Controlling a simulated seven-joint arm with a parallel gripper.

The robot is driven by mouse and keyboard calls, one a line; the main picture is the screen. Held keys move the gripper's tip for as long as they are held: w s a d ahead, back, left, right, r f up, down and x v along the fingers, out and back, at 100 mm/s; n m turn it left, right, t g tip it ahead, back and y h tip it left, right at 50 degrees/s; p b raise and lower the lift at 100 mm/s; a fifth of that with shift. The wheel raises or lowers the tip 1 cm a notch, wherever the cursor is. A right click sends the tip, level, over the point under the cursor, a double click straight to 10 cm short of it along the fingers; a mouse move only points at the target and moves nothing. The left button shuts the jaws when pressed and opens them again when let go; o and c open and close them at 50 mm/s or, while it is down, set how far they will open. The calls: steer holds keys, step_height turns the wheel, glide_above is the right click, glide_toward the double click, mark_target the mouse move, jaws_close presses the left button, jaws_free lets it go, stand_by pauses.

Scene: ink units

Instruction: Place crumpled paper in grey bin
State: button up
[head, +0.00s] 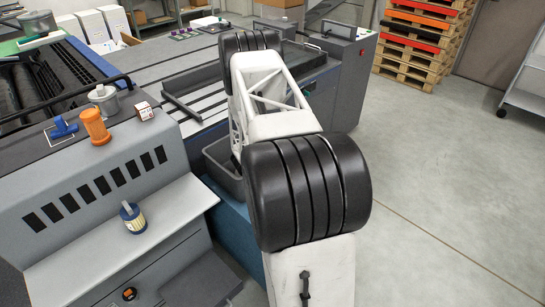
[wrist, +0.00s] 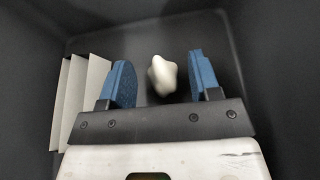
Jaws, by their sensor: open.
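The crumpled paper (wrist: 162,75) is a small white lump inside a dark grey bin in the wrist view. My gripper (wrist: 158,75) points down into the bin, with its two blue fingers spread apart. The paper shows between the fingers, with a gap on each side; I cannot tell whether it rests on the bin floor. The grey bin's dark walls (wrist: 285,60) surround the gripper. In the head view, part of the grey bin (head: 222,168) shows left of my arm, which hides my gripper and the paper.
White sheets (wrist: 80,95) stand against the bin's left side. Open floor (head: 430,190) lies right, pallets (head: 425,35) behind.

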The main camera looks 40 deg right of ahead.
steer(key=v, duration=0.4)
steer(key=shift+a+r, duration=0.1)
steer(key=shift+r, duration=0.05)
step_height(320, 180, up, 7)
stand_by(0.4)
stand_by(0.7)
